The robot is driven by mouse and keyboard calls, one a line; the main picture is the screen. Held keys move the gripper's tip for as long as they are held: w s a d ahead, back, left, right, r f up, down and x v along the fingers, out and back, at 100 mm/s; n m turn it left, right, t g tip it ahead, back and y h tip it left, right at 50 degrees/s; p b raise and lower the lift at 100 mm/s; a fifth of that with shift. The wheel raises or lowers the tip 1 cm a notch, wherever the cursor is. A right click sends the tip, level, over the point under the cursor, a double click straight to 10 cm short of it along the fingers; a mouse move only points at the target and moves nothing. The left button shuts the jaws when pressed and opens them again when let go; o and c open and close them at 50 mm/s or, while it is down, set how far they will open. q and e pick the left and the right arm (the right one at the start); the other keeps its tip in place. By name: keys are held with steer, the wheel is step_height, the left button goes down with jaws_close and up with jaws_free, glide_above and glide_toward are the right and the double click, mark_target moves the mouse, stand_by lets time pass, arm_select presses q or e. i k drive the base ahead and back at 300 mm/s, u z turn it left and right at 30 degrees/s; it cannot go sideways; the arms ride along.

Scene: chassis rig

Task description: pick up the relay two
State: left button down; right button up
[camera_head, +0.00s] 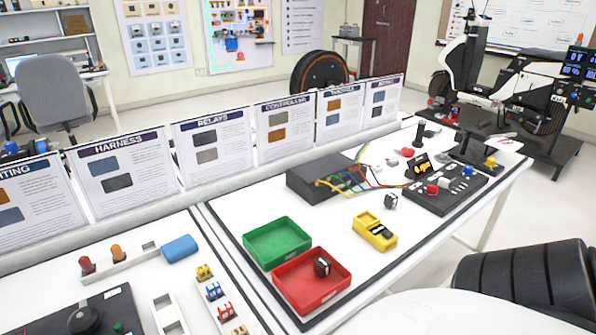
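Two small dark relay-like cubes with white markings are in view. One relay cube (322,266) lies in the red tray (290,301). I cannot read a label that tells which one is relay two.
A green tray (262,258) adjoins the red one. A yellow meter (374,231), a black box with coloured wires (312,184) and a black switch panel (446,190) share the table. Information boards (214,143) line the back edge. Clear surface surrounds the meter.

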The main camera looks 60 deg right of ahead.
mark_target(390, 200)
steer(key=u, duration=0.85)
steer(key=k, duration=1.3)
steer(key=z, duration=1.1)
